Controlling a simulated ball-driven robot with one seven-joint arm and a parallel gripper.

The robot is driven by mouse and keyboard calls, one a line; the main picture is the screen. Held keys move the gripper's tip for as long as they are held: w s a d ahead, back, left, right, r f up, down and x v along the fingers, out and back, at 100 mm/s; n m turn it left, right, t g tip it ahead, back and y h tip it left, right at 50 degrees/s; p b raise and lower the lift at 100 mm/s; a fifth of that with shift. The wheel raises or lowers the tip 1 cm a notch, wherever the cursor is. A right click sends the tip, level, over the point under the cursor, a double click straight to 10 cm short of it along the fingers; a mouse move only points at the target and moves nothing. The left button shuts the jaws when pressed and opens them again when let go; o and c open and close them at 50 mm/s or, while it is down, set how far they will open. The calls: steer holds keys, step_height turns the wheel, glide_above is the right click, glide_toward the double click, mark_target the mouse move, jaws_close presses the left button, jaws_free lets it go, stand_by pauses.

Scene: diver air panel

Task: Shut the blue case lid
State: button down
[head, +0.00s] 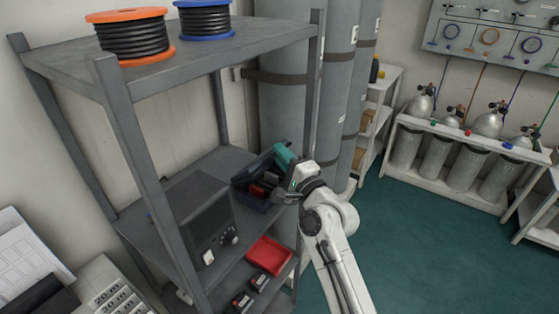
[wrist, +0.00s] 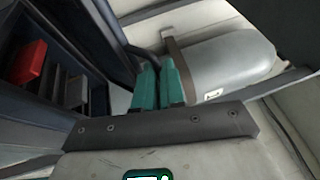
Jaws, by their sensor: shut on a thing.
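The dark blue case (head: 246,186) stands open on the middle shelf of the grey rack, with red and dark items inside. Its lid (head: 259,164) is raised at a tilt behind the contents. My gripper (head: 281,152) is at the lid's right end, its teal fingers close together. In the wrist view, my gripper (wrist: 157,66) has its fingertips at the edge of the dark lid (wrist: 100,30), shut on it. The contact itself is small and partly hidden by the fingers. The open case interior (wrist: 38,85) with a red item shows at the left.
A dark box with knobs (head: 193,215) stands left of the case. A red tray (head: 270,255) is on the lower shelf. Cable reels (head: 131,38) sit on top. Tall grey cylinders (head: 285,95) stand close behind and right. Green floor (head: 430,235) is clear at the right.

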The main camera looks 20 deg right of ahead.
steer(key=s+d+f+m+t+b, duration=0.1)
steer(key=f+b, duration=0.4)
steer(key=b, duration=0.7)
steer(key=s+d+f+m+t+h+b, duration=0.1)
steer(key=f+t+b, duration=0.3)
steer(key=b, duration=0.9)
steer(key=shift+s+f+m, duration=0.45)
steer(key=shift+s+m, duration=0.15)
steer(key=shift+m, duration=0.2)
steer(key=shift+f, duration=0.1)
steer(key=c, duration=1.5)
jaws_free()
steer(key=shift+w, duration=0.1)
steer(key=shift+b+v, duration=1.6)
steer(key=shift+v, duration=3.8)
